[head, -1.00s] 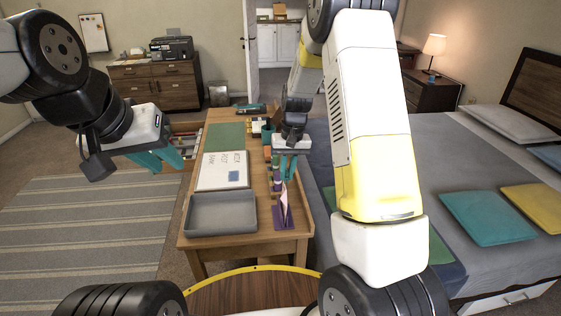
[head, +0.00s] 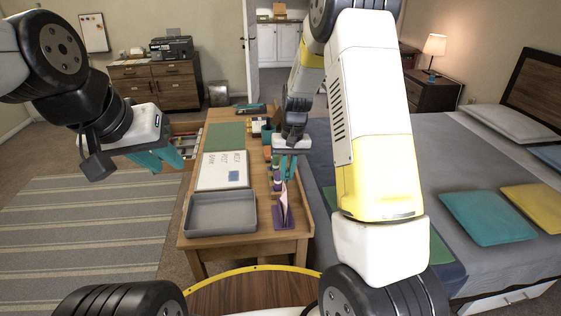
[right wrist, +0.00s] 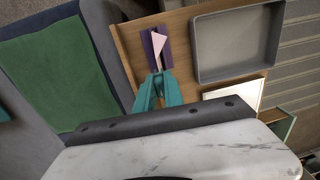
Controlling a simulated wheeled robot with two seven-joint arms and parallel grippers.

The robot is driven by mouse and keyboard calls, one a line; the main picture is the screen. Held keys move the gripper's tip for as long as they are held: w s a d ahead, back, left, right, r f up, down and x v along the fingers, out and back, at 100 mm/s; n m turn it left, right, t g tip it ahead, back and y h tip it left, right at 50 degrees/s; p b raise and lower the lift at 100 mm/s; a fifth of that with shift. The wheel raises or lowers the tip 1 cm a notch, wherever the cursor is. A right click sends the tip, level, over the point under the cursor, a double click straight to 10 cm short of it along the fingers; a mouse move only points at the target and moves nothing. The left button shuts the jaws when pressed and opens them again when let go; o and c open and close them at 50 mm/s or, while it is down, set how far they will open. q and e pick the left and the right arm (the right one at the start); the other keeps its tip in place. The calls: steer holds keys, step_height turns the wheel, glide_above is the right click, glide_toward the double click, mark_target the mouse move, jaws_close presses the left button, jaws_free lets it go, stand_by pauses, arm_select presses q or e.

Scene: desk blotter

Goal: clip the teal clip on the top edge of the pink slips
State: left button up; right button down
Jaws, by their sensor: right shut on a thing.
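The pink slips (head: 284,208) stand upright in a purple holder (head: 290,224) at the near right of the desk. They also show in the right wrist view (right wrist: 159,46), above the purple holder (right wrist: 148,42). My right gripper (head: 288,176) is just above and behind the slips, pointing down. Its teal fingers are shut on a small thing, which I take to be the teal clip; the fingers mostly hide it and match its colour. In the right wrist view the fingertips (right wrist: 156,76) are close to the slips; contact cannot be told. My left gripper (head: 168,157) is open and empty, left of the desk.
A grey tray (head: 221,230) lies left of the slips, with a white lettered board (head: 222,171) behind it. A green mat (head: 225,137) lies further back. Several small coloured things line the desk's right side. The bed (head: 450,170) stands to the right.

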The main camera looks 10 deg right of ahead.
mark_target(286, 177)
steer(key=shift+a+f, duration=0.15)
steer(key=shift+f, duration=1.4)
steer(key=c, duration=1.4)
jaws_free()
steer(key=shift+o, duration=0.2)
steer(key=shift+r, duration=0.15)
steer(key=r, duration=0.7)
steer(key=shift+d+r, duration=0.25)
steer(key=shift+d, duration=0.15)
